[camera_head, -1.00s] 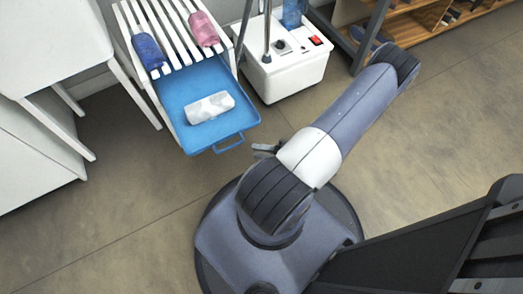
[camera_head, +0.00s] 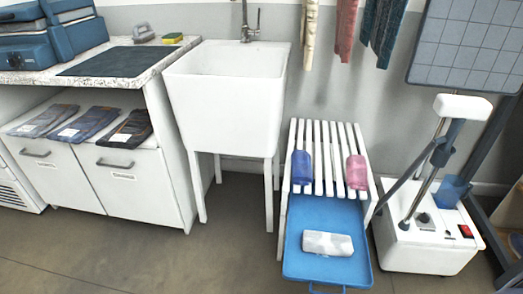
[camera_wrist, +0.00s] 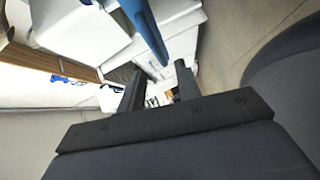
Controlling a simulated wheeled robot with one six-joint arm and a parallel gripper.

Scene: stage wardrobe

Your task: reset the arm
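My gripper (camera_wrist: 158,84) shows in the wrist view, its two dark fingers standing apart with nothing visible between them. My arm and gripper are out of the head view now. The wrist view is tilted, with a blue edge (camera_wrist: 145,28) and white surfaces beyond the fingertips; I cannot tell exactly what they belong to. No contact between the fingers and anything shows.
A white slatted rack (camera_head: 328,135) holds a blue roll (camera_head: 302,168) and a pink roll (camera_head: 357,172). A blue tray (camera_head: 300,265) in front bears a white wrapped bundle (camera_head: 327,243). A white sink (camera_head: 225,110) stands left, a white steamer (camera_head: 430,245) right. Floor at front left is clear.

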